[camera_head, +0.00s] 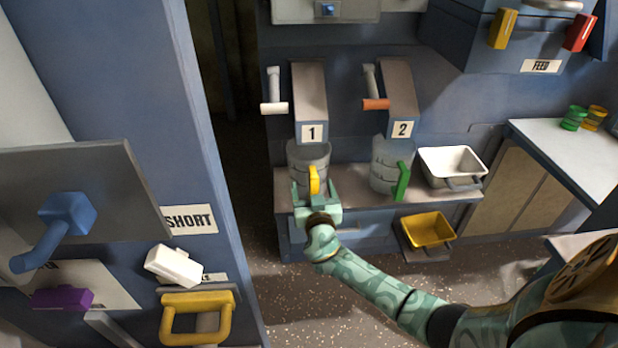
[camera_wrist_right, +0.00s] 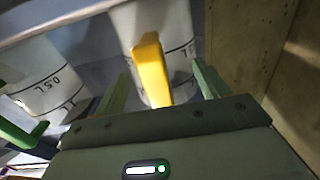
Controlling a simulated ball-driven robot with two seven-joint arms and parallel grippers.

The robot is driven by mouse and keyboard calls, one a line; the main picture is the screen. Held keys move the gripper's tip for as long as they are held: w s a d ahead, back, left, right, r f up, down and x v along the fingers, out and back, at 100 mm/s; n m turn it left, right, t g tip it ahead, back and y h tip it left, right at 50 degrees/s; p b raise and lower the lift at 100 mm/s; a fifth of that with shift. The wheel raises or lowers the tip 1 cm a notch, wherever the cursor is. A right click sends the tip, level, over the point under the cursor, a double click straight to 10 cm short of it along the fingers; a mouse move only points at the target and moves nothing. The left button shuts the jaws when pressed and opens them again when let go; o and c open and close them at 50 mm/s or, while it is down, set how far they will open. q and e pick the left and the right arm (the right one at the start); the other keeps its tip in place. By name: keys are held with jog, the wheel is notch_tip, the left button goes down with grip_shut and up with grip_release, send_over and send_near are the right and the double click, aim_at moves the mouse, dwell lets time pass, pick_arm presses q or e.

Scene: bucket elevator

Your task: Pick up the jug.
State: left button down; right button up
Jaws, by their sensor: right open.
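A clear jug with a yellow handle (camera_head: 314,179) stands on the shelf under the spout marked 1. A second clear jug with a green handle (camera_head: 403,180) stands under the spout marked 2. My right gripper (camera_head: 316,197) is at the yellow-handled jug, its jaws open. In the right wrist view the yellow handle (camera_wrist_right: 152,68) lies between the two open fingers (camera_wrist_right: 160,90), which stand apart from it on both sides. The green-handled jug (camera_wrist_right: 45,80) shows at the left there. My left gripper is not in view.
A white tray (camera_head: 453,153) sits on the shelf (camera_head: 345,200) right of the jugs. A yellow bin (camera_head: 427,230) is below. Spouts 1 (camera_head: 309,100) and 2 (camera_head: 401,95) hang close above the jugs. A blue panel with levers (camera_head: 190,200) stands at the left.

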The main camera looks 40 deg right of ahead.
jog(key=shift+x, duration=0.8)
grip_shut()
